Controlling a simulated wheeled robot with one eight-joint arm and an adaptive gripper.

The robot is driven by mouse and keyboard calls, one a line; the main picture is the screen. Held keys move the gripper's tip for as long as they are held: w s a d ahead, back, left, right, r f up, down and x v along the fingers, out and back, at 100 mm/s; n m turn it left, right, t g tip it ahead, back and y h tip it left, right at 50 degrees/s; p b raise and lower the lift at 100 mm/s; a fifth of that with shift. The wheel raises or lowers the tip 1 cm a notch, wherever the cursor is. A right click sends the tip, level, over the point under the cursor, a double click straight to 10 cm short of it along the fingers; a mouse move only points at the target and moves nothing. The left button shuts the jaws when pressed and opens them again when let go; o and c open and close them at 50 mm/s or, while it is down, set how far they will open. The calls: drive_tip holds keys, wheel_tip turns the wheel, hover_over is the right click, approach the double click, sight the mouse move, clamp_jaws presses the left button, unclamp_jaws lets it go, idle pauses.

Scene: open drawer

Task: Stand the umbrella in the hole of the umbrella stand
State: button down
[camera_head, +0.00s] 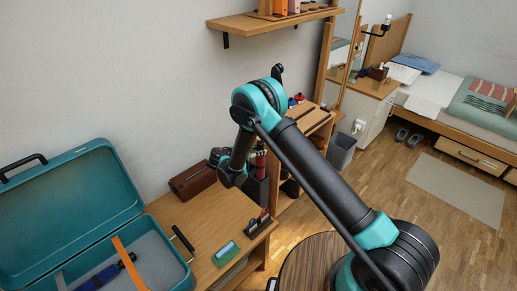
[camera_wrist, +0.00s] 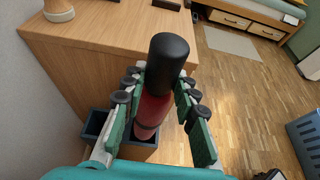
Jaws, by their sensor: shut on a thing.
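The umbrella (camera_wrist: 148,112), red with a black rounded end, stands roughly upright between the green-padded fingers of my gripper (camera_wrist: 160,84) in the wrist view. My gripper is shut on it. The dark blue umbrella stand (camera_wrist: 96,122) shows below and behind the umbrella, beside a wooden cabinet. The umbrella's lower end is hidden by the gripper and the stand's edge, so I cannot tell whether it is in the hole. In the head view, a slim red part of the umbrella (camera_head: 260,167) shows just above the dark stand (camera_head: 255,189), partly behind my arm.
A wooden desk (camera_head: 190,222) holds an open teal case (camera_head: 70,195), a brown box (camera_head: 193,180) and a small card holder (camera_head: 258,222). A round wooden table (camera_head: 312,262) stands in front. A grey bin (camera_head: 341,152) and open floor lie to the right.

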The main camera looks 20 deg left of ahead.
sight(257, 163)
drive_tip(key=shift+f, duration=3.9)
drive_tip(key=c, duration=1.1)
unclamp_jaws()
drive_tip(key=v, duration=1.2)
drive_tip(key=shift+f, duration=0.1)
drive_tip(key=shift+d, duration=0.1)
